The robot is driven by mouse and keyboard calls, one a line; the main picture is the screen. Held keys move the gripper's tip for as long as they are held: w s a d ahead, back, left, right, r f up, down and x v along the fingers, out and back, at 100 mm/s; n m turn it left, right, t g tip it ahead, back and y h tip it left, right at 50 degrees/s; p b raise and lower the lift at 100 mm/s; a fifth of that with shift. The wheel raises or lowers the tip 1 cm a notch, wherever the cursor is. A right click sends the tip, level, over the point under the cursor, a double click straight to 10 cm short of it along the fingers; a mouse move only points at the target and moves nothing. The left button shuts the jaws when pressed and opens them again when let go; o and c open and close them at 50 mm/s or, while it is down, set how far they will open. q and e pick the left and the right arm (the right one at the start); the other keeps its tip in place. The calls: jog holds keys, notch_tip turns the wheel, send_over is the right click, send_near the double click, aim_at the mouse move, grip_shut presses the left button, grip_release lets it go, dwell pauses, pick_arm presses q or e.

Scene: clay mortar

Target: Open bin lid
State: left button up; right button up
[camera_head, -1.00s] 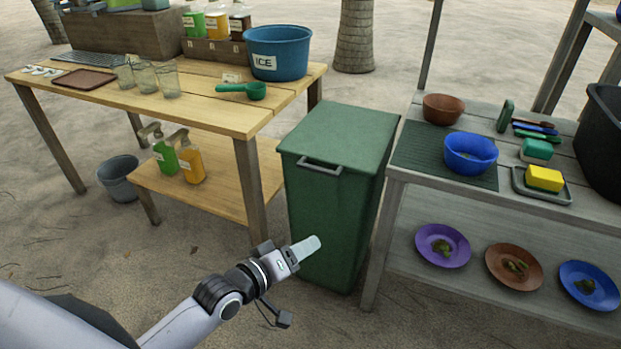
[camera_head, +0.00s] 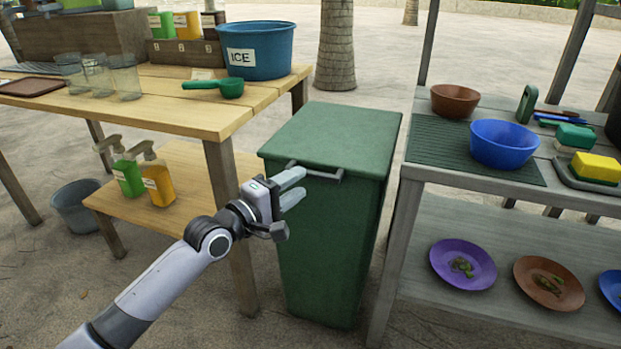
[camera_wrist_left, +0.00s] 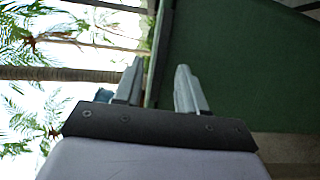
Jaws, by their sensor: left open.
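A green bin (camera_head: 330,235) stands on the sand between the wooden table and the grey shelf. Its flat green lid (camera_head: 335,137) is shut, with a grey bar handle (camera_head: 322,173) on the front edge. My left gripper (camera_head: 296,187) is open and empty, with its fingertips in front of the bin just left of the handle; I cannot tell whether they touch it. In the left wrist view the two open fingers (camera_wrist_left: 160,85) point at the bin's green surface (camera_wrist_left: 230,70). My right gripper is not in view.
The wooden table (camera_head: 150,112) on the left holds a blue ice tub (camera_head: 258,60) and a green scoop (camera_head: 228,88). The grey shelf (camera_head: 395,250) on the right holds a blue bowl (camera_head: 505,150) and plates below. Sand in front of the bin is open.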

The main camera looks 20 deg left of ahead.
aim_at(310, 176)
pick_arm(q)
jog(key=shift+b+x, duration=1)
jog(key=shift+x, duration=1.8)
grip_shut()
